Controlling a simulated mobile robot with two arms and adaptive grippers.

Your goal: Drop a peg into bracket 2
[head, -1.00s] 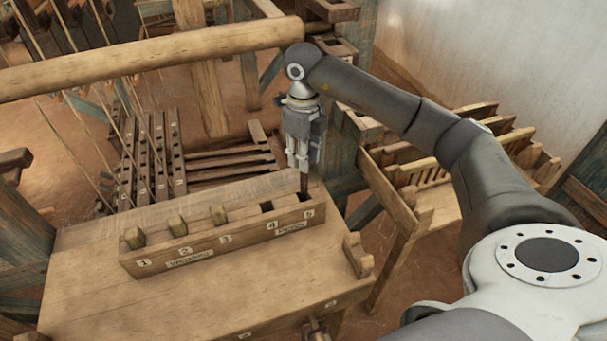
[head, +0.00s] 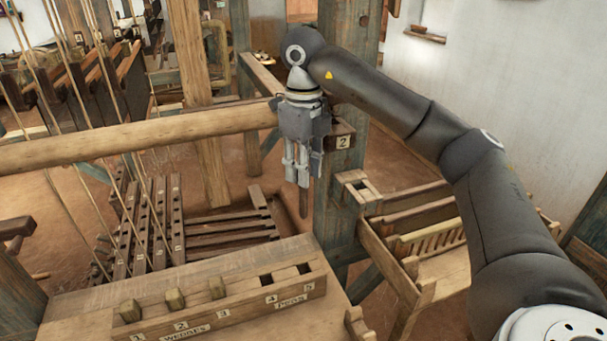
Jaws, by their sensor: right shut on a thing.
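My right gripper (head: 303,178) is shut on a dark, slim wooden peg (head: 303,203), which hangs upright below the fingertips. The upper part of the peg is hidden between the fingers. Bracket 2 (head: 343,142) is a small wooden block on the blue-green post, with a white label "2". In the picture the gripper is just left of the bracket and partly overlaps it, with the peg's tip lower than the label. The bracket's opening cannot be made out. My left gripper is not in view.
A rack (head: 235,313) on the bench has square wedges in slots 1 to 3; slots 4 and 5, marked pegs, are empty. A thick round beam (head: 140,138) crosses at left. The post (head: 345,215) stands behind the gripper. A wooden tray (head: 425,225) is at right.

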